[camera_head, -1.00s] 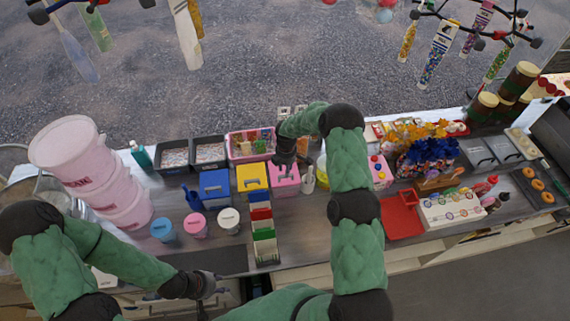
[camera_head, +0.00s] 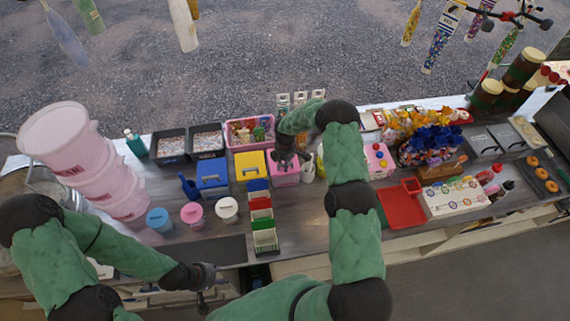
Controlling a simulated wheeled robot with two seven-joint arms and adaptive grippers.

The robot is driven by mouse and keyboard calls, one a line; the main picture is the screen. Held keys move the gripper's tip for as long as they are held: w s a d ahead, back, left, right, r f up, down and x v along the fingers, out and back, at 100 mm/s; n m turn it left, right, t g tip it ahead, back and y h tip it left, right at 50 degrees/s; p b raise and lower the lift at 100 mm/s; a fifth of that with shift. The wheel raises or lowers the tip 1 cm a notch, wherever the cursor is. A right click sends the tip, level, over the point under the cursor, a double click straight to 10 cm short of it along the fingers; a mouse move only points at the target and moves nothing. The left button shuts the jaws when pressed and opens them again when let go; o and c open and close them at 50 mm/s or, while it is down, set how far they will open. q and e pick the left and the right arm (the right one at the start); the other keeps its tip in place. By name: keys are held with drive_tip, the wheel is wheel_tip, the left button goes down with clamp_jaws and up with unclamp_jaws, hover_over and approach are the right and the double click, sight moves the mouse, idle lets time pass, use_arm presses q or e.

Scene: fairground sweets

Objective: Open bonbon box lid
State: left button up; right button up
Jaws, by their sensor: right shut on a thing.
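Three lidded boxes stand in a row on the counter: a blue box (camera_head: 213,179), a yellow box (camera_head: 250,166) and a pink box (camera_head: 285,177). The blue and yellow lids lie closed, each with a handle on top. My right gripper (camera_head: 288,163) is over the top of the pink box and shut on what looks like its lid handle. The gripper hides much of that lid, so I cannot tell whether it is raised. My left gripper (camera_head: 207,279) is near the counter's front edge, away from the boxes; its fingers are too small and dark to read.
A divided rack (camera_head: 265,241) stands in front of the yellow and pink boxes. Blue, pink and white tubs (camera_head: 193,214) stand to the left. A pink crate (camera_head: 232,131) is behind the boxes. A red tray (camera_head: 402,212) lies right of my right arm.

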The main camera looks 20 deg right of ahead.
drive_tip(key=shift+s+a+f, duration=0.1)
drive_tip(key=shift+s+f, duration=0.05)
drive_tip(key=shift+s, duration=0.1)
drive_tip(key=shift+c, duration=0.7)
drive_tip(key=shift+w, duration=0.1)
